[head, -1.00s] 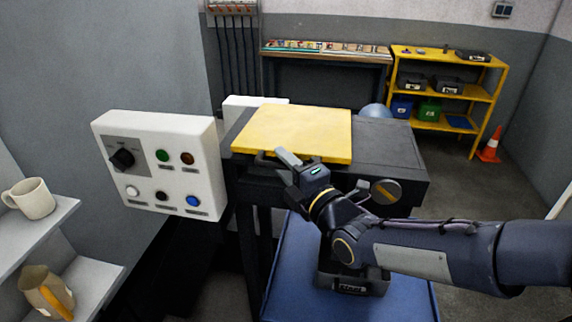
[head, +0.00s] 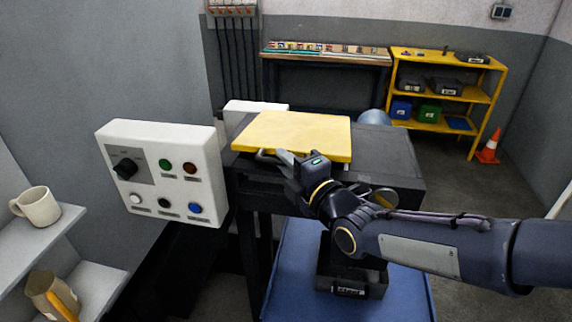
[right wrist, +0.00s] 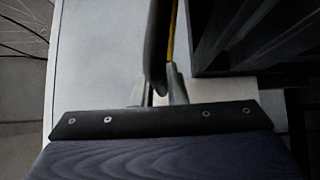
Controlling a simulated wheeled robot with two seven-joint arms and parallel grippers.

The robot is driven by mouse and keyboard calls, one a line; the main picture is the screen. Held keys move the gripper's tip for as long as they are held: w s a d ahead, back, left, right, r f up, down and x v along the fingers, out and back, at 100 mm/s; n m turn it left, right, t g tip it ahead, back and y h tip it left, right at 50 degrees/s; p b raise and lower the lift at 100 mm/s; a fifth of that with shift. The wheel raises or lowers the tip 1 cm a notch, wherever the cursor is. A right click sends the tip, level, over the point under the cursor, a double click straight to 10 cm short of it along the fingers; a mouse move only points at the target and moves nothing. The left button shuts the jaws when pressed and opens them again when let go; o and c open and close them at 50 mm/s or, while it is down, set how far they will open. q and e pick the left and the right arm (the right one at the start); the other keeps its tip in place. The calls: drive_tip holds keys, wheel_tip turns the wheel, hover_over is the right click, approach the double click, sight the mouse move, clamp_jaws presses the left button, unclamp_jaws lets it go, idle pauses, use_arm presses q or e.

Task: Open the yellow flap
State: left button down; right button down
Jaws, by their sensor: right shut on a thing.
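The yellow flap (head: 292,130) lies over the top of the dark machine (head: 395,160), with its front edge lifted slightly. A dark handle (head: 265,156) sticks out at its front left edge. My right gripper (head: 284,160) is at this front edge and shut on the handle. In the right wrist view, my right gripper's fingers (right wrist: 158,92) stand either side of the dark handle bar (right wrist: 155,45), with a thin yellow strip of the flap (right wrist: 171,40) beside it. My left gripper is not in view.
A white control panel (head: 150,195) with a knob and buttons stands left of the machine. A dark bin (head: 350,282) sits on a blue surface (head: 290,285) under my right arm. Shelves with a mug (head: 38,207) and a jug (head: 48,295) are at the left edge.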

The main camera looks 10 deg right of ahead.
drive_tip(key=w+d+r+p, duration=0.1)
drive_tip(key=w+r+p, duration=0.1)
drive_tip(key=r, duration=0.5)
drive_tip(key=w+d+r+p, duration=0.1)
drive_tip(key=w+r+p, duration=0.2)
drive_tip(key=r, duration=0.5)
drive_tip(key=shift+w+d, duration=0.15)
drive_tip(key=shift+w, duration=0.75)
drive_tip(key=shift+r, duration=0.1)
drive_tip(key=c, duration=1.5)
unclamp_jaws()
drive_tip(key=shift+o, duration=0.2)
drive_tip(key=shift+s, duration=0.1)
drive_tip(key=b+v, duration=0.1)
drive_tip(key=v, duration=0.6)
drive_tip(key=shift+s+d, duration=0.15)
drive_tip(key=shift+s, duration=0.15)
